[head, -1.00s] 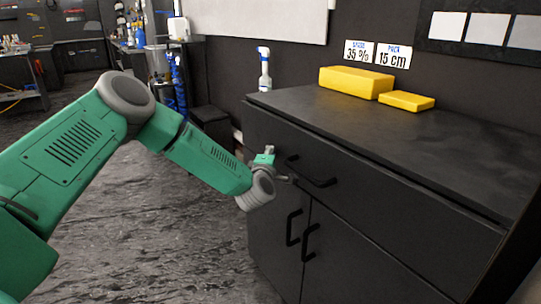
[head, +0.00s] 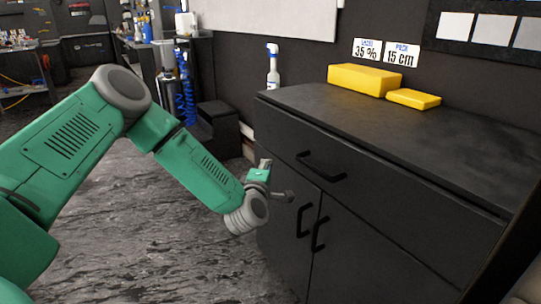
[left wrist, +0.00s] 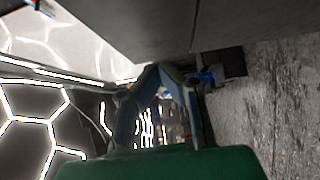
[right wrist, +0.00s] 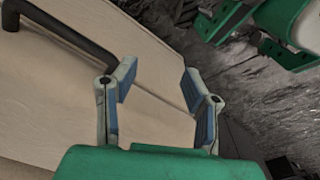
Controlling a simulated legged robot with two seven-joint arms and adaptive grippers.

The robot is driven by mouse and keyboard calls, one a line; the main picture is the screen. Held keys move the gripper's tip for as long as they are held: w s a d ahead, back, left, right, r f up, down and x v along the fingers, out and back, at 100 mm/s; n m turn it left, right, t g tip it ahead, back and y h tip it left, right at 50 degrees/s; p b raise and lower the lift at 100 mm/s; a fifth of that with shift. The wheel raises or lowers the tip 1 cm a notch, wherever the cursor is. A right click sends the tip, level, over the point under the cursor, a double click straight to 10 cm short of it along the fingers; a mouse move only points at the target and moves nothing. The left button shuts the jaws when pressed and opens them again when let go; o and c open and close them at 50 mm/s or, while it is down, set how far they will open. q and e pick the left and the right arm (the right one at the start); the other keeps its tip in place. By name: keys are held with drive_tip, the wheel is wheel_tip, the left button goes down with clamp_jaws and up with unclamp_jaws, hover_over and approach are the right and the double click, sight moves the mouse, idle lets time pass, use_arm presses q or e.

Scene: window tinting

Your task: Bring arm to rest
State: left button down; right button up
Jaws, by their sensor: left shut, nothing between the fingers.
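My left gripper (head: 283,195) is in front of the black cabinet (head: 400,215), below and left of the drawer handle (head: 321,166). Its fingers are small in the head view; in the left wrist view the blue-padded fingers (left wrist: 160,72) come together at their tips, with nothing seen between them. My right gripper (right wrist: 158,88) is outside the head view. In the right wrist view its two blue-padded fingers are spread apart with nothing between them, in front of a pale panel (right wrist: 60,105) with a dark bar handle (right wrist: 68,33).
A spray bottle (head: 272,66), a large yellow block (head: 364,80) and a smaller yellow block (head: 413,99) stand on the cabinet top. Two door handles (head: 302,221) stick out from the cabinet front. Open grey floor (head: 130,230) lies left of the cabinet.

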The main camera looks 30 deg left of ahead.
use_arm(q)
drive_tip(key=s+d+f+m+g+h+p, duration=0.35)
drive_tip(key=s+d+f+m, duration=0.25)
drive_tip(key=s+d, duration=0.2)
drive_tip(key=s+d+f+m+g+h+p, duration=0.2)
drive_tip(key=s+d+f+m+g+h, duration=0.1)
drive_tip(key=s+d+f+m+h, duration=0.35)
drive_tip(key=s+a+m+g+y+p, duration=0.1)
drive_tip(key=s+m+g, duration=0.3)
drive_tip(key=s, duration=0.9)
drive_tip(key=s+m+g+y+p, duration=0.2)
drive_tip(key=s+m+g+p, duration=0.2)
drive_tip(key=s, duration=1)
drive_tip(key=m+g, duration=0.1)
drive_tip(key=m, duration=0.1)
drive_tip(key=shift+a+f+m, duration=0.35)
drive_tip(key=shift+a+f, duration=0.05)
drive_tip(key=shift+g, duration=0.25)
